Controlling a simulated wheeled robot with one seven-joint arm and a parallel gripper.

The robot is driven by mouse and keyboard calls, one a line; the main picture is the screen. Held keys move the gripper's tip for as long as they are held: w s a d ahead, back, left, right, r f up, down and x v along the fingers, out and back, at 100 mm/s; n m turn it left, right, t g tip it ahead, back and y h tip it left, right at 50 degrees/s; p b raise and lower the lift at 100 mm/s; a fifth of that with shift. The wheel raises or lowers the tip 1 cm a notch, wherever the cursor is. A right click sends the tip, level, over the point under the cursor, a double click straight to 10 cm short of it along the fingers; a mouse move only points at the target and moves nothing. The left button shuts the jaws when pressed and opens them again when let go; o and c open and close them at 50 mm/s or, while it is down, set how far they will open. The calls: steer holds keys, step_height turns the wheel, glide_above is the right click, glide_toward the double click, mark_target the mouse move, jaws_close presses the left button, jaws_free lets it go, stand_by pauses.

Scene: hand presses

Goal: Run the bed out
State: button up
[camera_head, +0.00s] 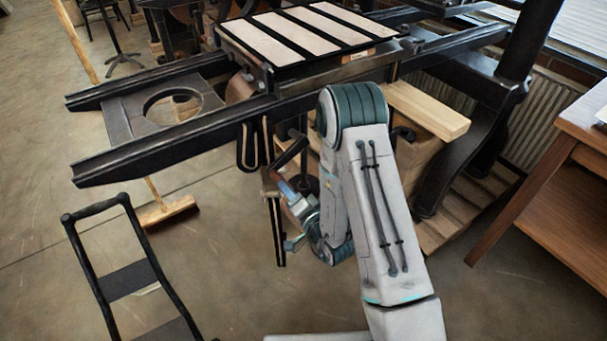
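The press bed (243,50) is a dark flat plate carrying several pale strips. It sits toward the right on two long dark rails (165,148), and the rails' left ends are bare. A dark bar (277,232), which looks like a crank arm, hangs upright below the near rail, with a brownish part at its top. My gripper (279,186) is low under the near rail, beside the top of this bar. Its fingers are small and partly hidden against the dark parts, so I cannot tell if they touch or grip anything.
A plate with a round hole (172,108) lies between the rails at left. A black hand truck (125,280) stands at lower left, and a broom head (168,211) lies on the floor. A wooden table (560,190) stands at right. Open floor shows at left.

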steer(key=o, duration=1.1)
steer(key=shift+s, duration=0.1)
steer(key=shift+s+d+f, duration=0.1)
steer(key=shift+s+d, duration=0.1)
steer(key=shift+s, duration=0.05)
steer(key=p+v, duration=0.2)
steer(key=v, duration=0.6)
steer(key=shift+s, duration=0.1)
